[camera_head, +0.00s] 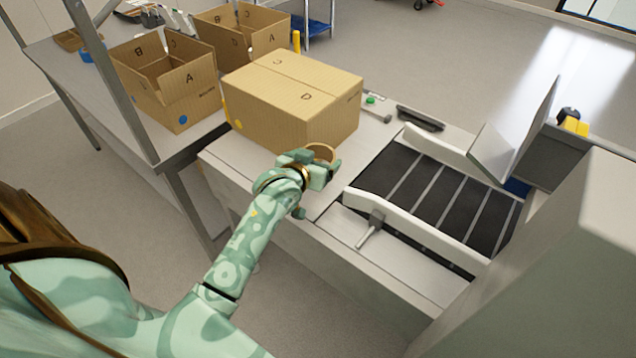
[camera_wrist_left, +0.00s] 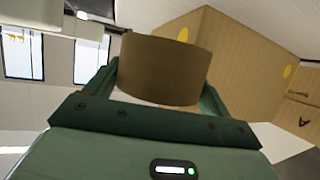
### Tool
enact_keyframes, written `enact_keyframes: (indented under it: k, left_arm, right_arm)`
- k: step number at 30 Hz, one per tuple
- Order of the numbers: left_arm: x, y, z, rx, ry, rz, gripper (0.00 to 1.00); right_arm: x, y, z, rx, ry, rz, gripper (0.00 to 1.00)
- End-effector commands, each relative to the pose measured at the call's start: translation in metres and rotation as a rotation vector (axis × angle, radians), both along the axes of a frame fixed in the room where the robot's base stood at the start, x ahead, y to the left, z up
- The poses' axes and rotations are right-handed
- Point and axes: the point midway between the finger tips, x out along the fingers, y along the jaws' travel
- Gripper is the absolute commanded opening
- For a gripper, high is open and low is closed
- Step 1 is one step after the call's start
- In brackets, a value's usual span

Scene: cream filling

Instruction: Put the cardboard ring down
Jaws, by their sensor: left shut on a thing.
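The brown cardboard ring (camera_head: 320,152) is held in my left gripper (camera_head: 318,170), just in front of the closed cardboard box. In the left wrist view the ring (camera_wrist_left: 165,68) fills the space between the two green fingers of the left gripper (camera_wrist_left: 160,85), which are shut on it. The ring is above the pale machine table (camera_head: 335,185); I cannot tell whether it touches the surface. My right gripper is not in view.
The closed cardboard box (camera_head: 285,105) stands right behind the ring. Open boxes (camera_head: 165,85) stand on a table at the left. A small lever (camera_head: 370,230) sticks up at the near rail.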

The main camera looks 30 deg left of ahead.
Motion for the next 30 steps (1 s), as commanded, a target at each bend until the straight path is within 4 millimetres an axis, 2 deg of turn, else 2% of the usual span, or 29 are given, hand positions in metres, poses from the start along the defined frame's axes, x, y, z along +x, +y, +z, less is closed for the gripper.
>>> enact_keyframes:
  k: [5,9,12,24,25,27,30]
  left_arm:
    - [0.000,0.000,-0.020,0.001,0.001,0.000,0.61]
    - [0.000,0.000,-0.050,0.001,0.004,-0.001,0.61]
    - [0.000,0.000,-0.063,0.000,0.003,0.000,0.61]
    - [0.000,0.000,-0.065,0.000,-0.001,-0.001,0.61]
    - [0.000,0.000,-0.066,0.000,-0.001,-0.001,0.85]
    - [0.000,0.000,-0.065,0.000,-0.001,-0.001,1.00]
    - [0.000,0.000,-0.065,0.000,-0.001,-0.001,1.00]
  right_arm:
    - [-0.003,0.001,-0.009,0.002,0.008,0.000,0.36]
    - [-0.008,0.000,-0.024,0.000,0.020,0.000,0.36]
    - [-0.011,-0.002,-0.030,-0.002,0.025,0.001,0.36]
    - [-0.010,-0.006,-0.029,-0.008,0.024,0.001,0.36]
    - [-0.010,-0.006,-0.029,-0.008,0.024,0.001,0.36]
    - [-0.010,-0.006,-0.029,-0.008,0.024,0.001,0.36]
    - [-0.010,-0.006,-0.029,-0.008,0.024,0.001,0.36]
